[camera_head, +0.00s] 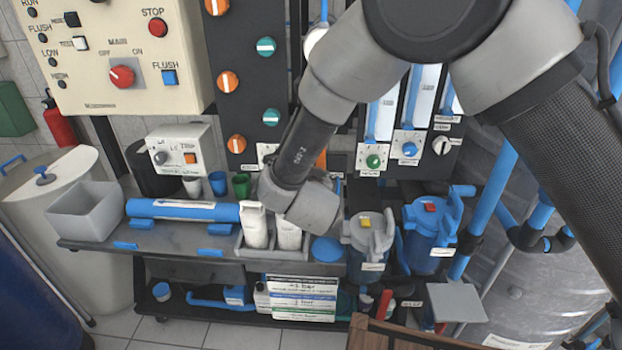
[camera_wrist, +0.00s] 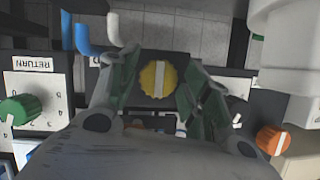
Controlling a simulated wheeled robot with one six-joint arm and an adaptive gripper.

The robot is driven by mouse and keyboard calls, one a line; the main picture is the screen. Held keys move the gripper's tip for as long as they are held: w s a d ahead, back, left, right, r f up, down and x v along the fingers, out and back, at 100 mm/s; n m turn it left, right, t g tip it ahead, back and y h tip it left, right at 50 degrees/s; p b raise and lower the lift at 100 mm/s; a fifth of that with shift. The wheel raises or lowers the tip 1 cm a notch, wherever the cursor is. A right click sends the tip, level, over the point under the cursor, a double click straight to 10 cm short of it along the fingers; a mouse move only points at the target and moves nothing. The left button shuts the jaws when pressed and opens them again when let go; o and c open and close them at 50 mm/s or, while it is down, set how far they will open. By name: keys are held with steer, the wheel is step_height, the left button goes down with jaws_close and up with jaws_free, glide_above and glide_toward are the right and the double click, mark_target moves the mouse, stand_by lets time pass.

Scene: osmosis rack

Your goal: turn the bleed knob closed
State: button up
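A round yellow knob (camera_wrist: 158,79) with a white pointer line sits on a dark panel in the wrist view. Its line stands about upright in that picture. I take it to be the bleed knob, but no label for it is readable. My gripper (camera_wrist: 158,85) has its two fingers spread to the left and right of the yellow knob. A narrow gap seems to show on each side, so the fingers do not look closed on it. In the head view my arm hides the yellow knob and the gripper's fingers.
A green knob (camera_wrist: 20,109) by an upside-down RETURN label is left in the wrist view; an orange knob (camera_wrist: 272,140) is right. In the head view, white bottles (camera_head: 254,224) stand below my wrist, with filter housings (camera_head: 431,235) to the right.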

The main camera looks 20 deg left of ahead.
steer(key=c, duration=0.6)
steer(key=shift+o, duration=0.2)
steer(key=shift+d+m+y, duration=0.1)
steer(key=shift+m+y, duration=1.2)
steer(key=shift+m, duration=0.7)
steer(key=o, duration=1)
steer(key=shift+s, duration=0.1)
